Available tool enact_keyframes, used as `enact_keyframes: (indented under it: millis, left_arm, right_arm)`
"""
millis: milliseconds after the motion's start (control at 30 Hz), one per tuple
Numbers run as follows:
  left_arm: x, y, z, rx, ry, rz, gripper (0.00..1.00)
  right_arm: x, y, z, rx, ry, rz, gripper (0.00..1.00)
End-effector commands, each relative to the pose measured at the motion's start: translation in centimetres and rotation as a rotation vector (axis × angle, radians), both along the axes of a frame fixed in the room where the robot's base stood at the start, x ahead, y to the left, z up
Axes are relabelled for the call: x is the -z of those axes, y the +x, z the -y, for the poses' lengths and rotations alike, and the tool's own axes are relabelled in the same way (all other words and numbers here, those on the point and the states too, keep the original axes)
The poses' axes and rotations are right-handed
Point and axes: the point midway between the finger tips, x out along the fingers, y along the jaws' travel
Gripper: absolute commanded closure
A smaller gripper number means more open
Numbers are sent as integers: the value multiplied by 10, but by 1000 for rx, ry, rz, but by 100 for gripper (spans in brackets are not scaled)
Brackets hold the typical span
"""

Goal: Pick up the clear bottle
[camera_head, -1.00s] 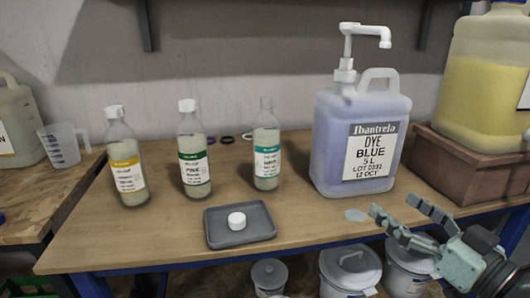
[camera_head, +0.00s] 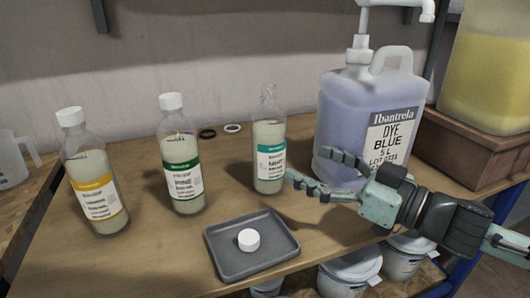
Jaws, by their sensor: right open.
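Three clear bottles with pale contents stand upright on the wooden bench. The one with the teal label (camera_head: 269,150) has no cap and is nearest my gripper. The green-label bottle (camera_head: 182,160) and the yellow-label bottle (camera_head: 93,175) have white caps and stand to its left. My right gripper (camera_head: 306,166) is open and empty, just right of the teal-label bottle, fingers pointing left. One fingertip shows at that bottle's right edge; I cannot tell if it touches. My left gripper is out of view.
A white cap (camera_head: 249,240) lies on a grey tray (camera_head: 225,262) in front. A large blue dye jug (camera_head: 345,110) with a pump stands behind my gripper. Two rings (camera_head: 207,133) lie behind the bottles. White buckets (camera_head: 405,262) sit below the bench edge.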

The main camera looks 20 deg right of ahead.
Motion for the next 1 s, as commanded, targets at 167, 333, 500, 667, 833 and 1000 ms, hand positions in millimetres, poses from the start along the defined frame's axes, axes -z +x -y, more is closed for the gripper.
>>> enact_keyframes:
  millis: [167,333,500,667,833,1000]
  left_arm:
    - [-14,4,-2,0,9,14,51]
    - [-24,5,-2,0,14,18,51]
    - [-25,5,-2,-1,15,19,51]
    - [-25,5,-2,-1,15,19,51]
    - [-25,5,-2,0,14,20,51]
    - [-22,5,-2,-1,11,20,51]
  right_arm:
    - [0,16,-10,-3,-2,6,20]
    - [-2,28,-16,1,-2,6,20]
    - [-1,38,-22,1,0,4,20]
    - [0,43,-25,2,-1,2,20]
    - [-1,46,-27,2,0,1,20]
    - [-1,56,-33,2,0,4,20]
